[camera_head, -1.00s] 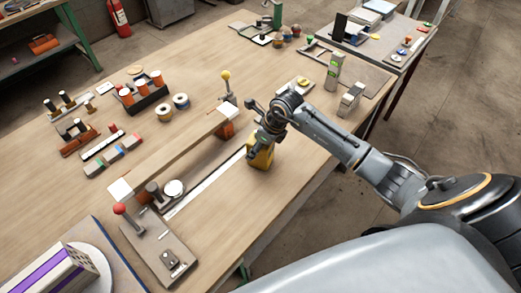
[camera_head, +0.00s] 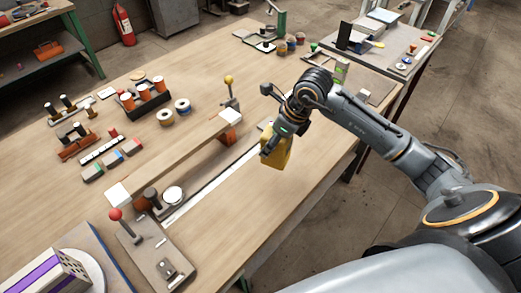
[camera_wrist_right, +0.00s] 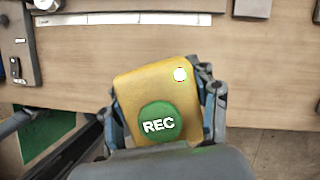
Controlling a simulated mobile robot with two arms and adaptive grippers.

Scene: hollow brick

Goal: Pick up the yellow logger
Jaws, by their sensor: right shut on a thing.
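The yellow logger (camera_head: 277,152) is a yellow block held in my right gripper (camera_head: 278,136), over the right part of the wooden workbench. In the right wrist view the logger (camera_wrist_right: 160,95) shows a green round button marked REC and a small pale dot near one corner. The fingers of my right gripper (camera_wrist_right: 165,105) lie on both sides of it and are shut on it. In the head view the logger appears raised above the bench top. My left gripper is not in view.
A long wooden bar (camera_head: 180,155) on supports lies left of the logger, with a red-knobbed lever (camera_head: 115,214) and a yellow-knobbed lever (camera_head: 229,80) at its ends. Bare bench top (camera_head: 235,210) lies in front of the logger.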

